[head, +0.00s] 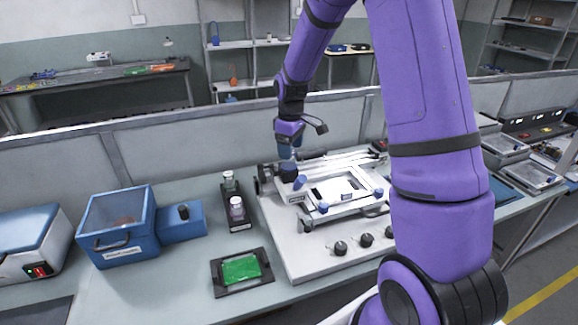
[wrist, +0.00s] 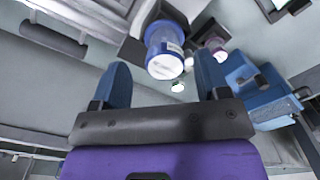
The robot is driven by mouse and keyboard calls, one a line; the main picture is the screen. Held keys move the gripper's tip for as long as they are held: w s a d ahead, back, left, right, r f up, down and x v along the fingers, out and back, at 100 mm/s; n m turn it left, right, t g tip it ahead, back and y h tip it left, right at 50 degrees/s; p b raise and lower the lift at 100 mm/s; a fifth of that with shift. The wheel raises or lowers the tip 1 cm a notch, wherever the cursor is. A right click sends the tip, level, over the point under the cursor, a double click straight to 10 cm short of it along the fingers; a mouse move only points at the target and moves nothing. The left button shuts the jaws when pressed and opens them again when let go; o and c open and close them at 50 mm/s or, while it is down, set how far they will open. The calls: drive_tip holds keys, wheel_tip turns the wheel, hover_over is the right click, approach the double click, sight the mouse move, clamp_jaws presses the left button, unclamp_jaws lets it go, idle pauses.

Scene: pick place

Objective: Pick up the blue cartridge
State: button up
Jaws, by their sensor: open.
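My gripper (head: 286,152) is over the back left of a white machine (head: 290,245) in the head view. In the wrist view its two blue fingers (wrist: 162,82) are spread apart with nothing between them. A blue-banded cylinder with a pale end, apparently the blue cartridge (wrist: 165,50), shows just beyond the fingertips, roughly centred between them. It looks apart from both fingers. In the head view, small blue cylindrical parts (head: 300,182) sit on the machine below my gripper; I cannot tell which one is the cartridge.
A black rack (head: 238,222) with vials stands left of the machine. A green board (head: 240,269) lies in a dark tray in front. A blue box with a clear lid (head: 120,225) is further left. A grey partition (head: 180,150) runs along the bench's back.

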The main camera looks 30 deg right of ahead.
sight(289, 165)
drive_tip(key=f, duration=0.4)
drive_tip(key=shift+a+f, duration=0.15)
drive_tip(key=shift+a, duration=0.15)
drive_tip(key=c, duration=1.2)
